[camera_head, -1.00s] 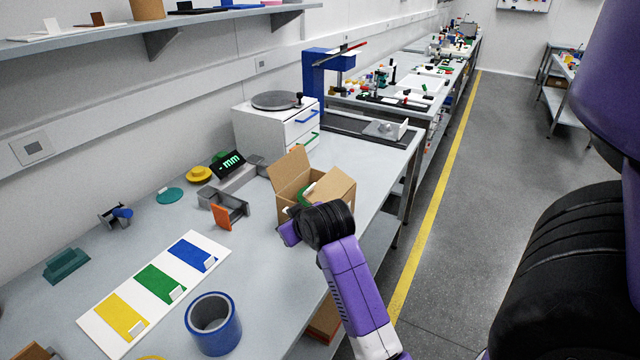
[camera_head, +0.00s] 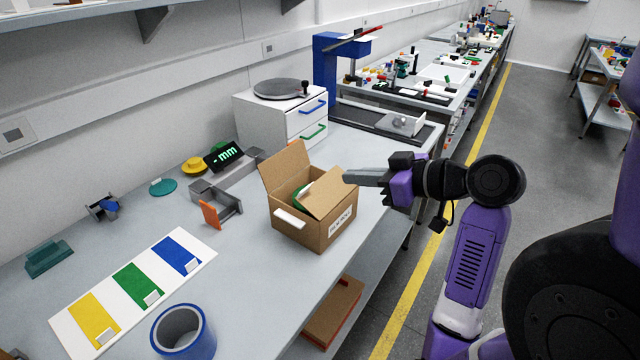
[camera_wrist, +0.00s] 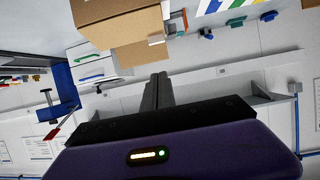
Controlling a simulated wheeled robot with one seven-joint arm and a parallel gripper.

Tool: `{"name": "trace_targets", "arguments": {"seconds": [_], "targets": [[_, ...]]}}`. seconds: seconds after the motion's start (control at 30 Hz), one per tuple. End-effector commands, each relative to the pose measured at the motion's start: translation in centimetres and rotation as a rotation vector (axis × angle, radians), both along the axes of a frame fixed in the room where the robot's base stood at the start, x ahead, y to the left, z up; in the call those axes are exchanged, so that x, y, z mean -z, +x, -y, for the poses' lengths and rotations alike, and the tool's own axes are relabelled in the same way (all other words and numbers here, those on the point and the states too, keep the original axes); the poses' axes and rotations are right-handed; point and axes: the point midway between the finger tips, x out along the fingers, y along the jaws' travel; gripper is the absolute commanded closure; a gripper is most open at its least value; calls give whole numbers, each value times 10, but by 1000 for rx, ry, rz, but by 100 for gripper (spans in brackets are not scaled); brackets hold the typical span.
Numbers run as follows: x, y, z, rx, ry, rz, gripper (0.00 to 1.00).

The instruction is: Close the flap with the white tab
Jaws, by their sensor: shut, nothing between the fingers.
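A brown cardboard box (camera_head: 300,235) stands on the bench, its top partly open. One flap (camera_head: 284,166) stands up at its back left. Another flap (camera_head: 328,193) slants over the right part of the opening. A white tab (camera_head: 290,218) sticks out at the box's near left top edge; which flap bears it is unclear. My gripper (camera_head: 347,178) is shut and empty, its fingertips just right of the slanting flap; contact cannot be told. In the wrist view, the shut fingers (camera_wrist: 158,80) point towards the box (camera_wrist: 120,25), and a white tab (camera_wrist: 156,40) shows beside a cardboard panel.
A grey open-topped holder with an orange front (camera_head: 210,215) stands left of the box. A white drawer unit (camera_head: 285,120) is behind. The bench edge is just right of the box.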

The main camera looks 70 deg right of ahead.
Motion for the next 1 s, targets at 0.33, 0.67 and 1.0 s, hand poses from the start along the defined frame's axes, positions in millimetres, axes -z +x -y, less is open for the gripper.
{"name": "trace_targets", "arguments": {"seconds": [0.33,0.67,1.0], "targets": [[23,56,15,-4,5,-2,100],[58,93,26,0,7,-3,100],[73,99,29,2,3,-1,100]]}}
